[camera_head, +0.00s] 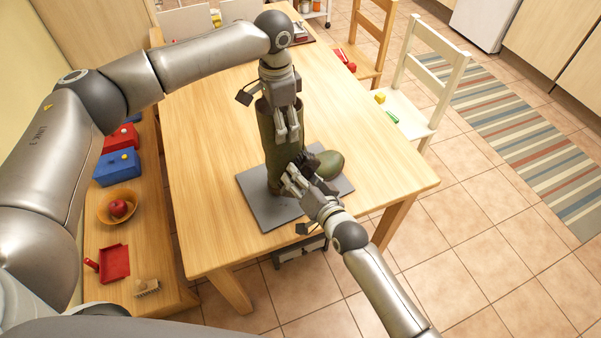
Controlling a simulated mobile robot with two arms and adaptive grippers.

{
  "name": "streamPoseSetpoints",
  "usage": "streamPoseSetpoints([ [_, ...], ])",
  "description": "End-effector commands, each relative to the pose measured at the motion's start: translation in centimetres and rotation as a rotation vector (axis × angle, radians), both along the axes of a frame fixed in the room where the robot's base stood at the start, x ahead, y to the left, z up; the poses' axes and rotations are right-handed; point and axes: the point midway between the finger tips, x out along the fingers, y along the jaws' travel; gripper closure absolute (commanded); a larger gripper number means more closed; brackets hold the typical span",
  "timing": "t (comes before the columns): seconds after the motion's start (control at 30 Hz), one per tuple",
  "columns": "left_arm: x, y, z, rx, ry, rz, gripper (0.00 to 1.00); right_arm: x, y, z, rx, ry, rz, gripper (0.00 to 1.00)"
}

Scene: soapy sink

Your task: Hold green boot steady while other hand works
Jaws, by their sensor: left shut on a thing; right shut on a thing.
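A tall green boot (268,135) stands upright on a grey mat (262,212) on the wooden table, its toe (330,163) to the right. My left gripper (288,138) comes down from above and is shut on the upper shaft of the boot. My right gripper (292,182) is at the lower front of the boot, near the ankle. It is shut on a small dark thing (309,163) against the boot. The fingers hide most of that thing, so I cannot tell its shape.
The table (210,150) around the mat is mostly clear. A bench (170,288) at left holds a bowl (104,207) with a red fruit, a red dustpan (115,263), a small brush (147,288) and a blue box (117,167). A white chair (412,115) stands at right.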

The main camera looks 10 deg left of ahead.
Motion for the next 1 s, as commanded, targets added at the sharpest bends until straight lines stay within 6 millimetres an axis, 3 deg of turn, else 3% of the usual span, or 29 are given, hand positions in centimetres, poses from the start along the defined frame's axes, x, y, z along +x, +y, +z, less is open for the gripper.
streamPoseSetpoints([
  [0.3, -0.3, 0.0, -0.5, 0.003, 0.011, -0.001, 0.46, 0.1, 0.1, -1.2, 0.002, 0.000, 0.000, 0.78],
  [0.63, -0.3, 0.1, -0.6, 0.003, 0.011, -0.001, 0.47, 0.0, 0.0, 1.4, 0.004, -0.002, -0.001, 0.78],
  [1.0, -0.3, 0.1, -0.6, 0.005, 0.011, -0.001, 0.47, 0.1, 0.1, 2.8, 0.004, -0.003, 0.000, 0.78],
])
